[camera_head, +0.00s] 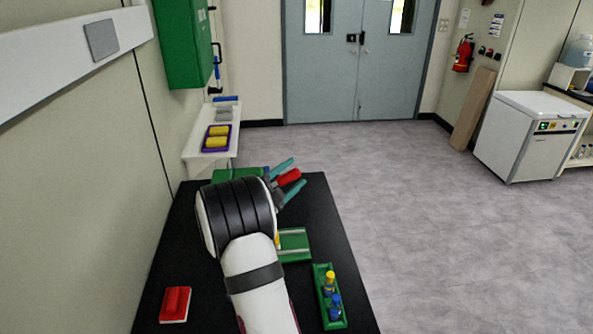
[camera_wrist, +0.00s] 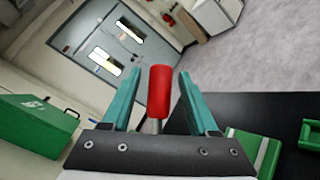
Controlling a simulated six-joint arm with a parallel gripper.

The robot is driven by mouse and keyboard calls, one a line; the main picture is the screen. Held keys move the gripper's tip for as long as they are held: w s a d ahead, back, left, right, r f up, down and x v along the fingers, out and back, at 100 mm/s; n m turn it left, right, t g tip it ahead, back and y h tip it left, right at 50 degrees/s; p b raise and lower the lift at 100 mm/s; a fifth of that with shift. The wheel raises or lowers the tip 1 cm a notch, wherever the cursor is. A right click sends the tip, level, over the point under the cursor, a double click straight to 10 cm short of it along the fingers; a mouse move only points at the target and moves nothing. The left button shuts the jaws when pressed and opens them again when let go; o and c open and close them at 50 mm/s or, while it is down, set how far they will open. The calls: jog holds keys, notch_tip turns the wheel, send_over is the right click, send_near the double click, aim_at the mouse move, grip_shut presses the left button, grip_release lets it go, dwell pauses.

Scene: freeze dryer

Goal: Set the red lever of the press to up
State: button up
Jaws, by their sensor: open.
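The red lever (camera_wrist: 159,90) is a red cylindrical handle on a grey metal shaft. In the wrist view it stands between the two teal fingers of my gripper (camera_wrist: 157,92), with a gap on each side. In the head view the red lever (camera_head: 289,177) also shows between the fingers of my gripper (camera_head: 287,178), beyond my wrist. My gripper is open around the lever. The press body is mostly hidden behind my arm in the head view; a green part (camera_head: 237,173) shows just left of the fingers.
A green rack (camera_head: 322,297) with blue and yellow capped items stands at the black table's (camera_head: 335,236) front right. A green and white block (camera_head: 294,245) sits beside my arm.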

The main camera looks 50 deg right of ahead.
jog(key=d, duration=0.2)
jog(key=shift+w+d, duration=0.1)
jog(key=shift+d, duration=0.25)
jog(key=shift+c, duration=0.2)
grip_shut()
dwell(1.0)
